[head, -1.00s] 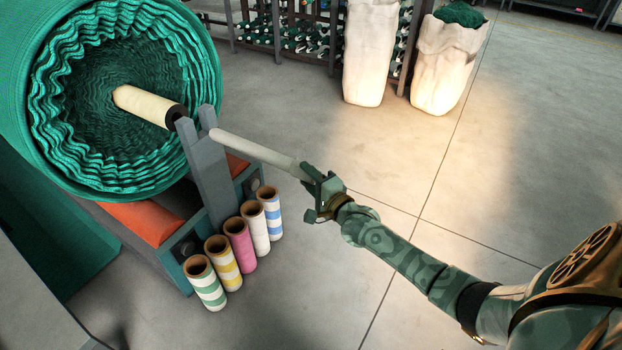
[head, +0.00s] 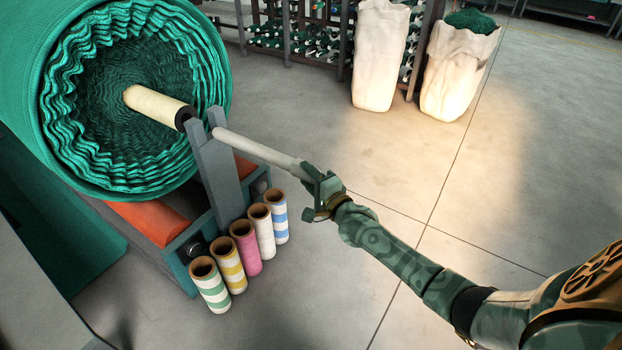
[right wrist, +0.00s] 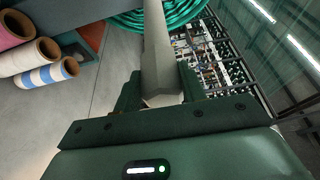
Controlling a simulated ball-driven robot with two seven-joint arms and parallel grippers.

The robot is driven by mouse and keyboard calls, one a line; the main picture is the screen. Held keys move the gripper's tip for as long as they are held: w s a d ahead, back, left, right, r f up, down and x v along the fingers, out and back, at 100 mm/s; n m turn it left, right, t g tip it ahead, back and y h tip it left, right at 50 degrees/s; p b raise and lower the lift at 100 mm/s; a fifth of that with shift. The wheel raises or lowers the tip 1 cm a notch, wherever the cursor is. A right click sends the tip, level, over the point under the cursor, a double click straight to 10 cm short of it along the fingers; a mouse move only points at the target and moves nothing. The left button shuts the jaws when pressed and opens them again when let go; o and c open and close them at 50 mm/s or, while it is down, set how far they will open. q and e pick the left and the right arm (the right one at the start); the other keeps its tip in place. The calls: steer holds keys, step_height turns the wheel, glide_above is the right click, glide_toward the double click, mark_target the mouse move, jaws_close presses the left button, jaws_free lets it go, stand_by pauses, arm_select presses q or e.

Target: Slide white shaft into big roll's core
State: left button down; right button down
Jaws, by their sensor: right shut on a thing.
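The big green roll (head: 90,85) lies at the upper left in the head view, with its pale core (head: 155,103) sticking out. The core's dark open end faces a grey forked upright (head: 215,165). The white shaft (head: 255,150) points at that upright, its tip beside the fork and apart from the core's end. My right gripper (head: 318,185) is shut on the shaft's near end. In the right wrist view the shaft (right wrist: 158,50) runs away from between the fingers toward the green netting (right wrist: 180,14). My left gripper is not in view.
Several striped and plain tubes (head: 245,248) stand in a row beside the stand's base (head: 185,245). Two white sacks (head: 378,60) and a rack of green rolls (head: 300,40) are at the back. The floor (head: 440,160) on the right is clear.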

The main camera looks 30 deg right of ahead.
mark_target(277, 163)
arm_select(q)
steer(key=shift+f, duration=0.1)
arm_select(e)
steer(key=shift+w+a+r, duration=0.25)
steer(key=shift+w, duration=0.35)
steer(key=shift+d, duration=0.1)
stand_by(0.9)
steer(key=shift+w+f, duration=0.1)
steer(key=shift+w, duration=0.15)
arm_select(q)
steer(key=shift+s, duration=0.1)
arm_select(e)
steer(key=shift+w+a, duration=0.25)
steer(key=shift+w, duration=0.05)
arm_select(q)
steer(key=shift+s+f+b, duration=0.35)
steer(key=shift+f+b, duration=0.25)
steer(key=shift+b, duration=0.25)
arm_select(e)
steer(key=shift+w+a, duration=0.35)
steer(key=shift+w, duration=0.5)
steer(key=shift+w+a, duration=0.35)
steer(key=shift+w, duration=0.6)
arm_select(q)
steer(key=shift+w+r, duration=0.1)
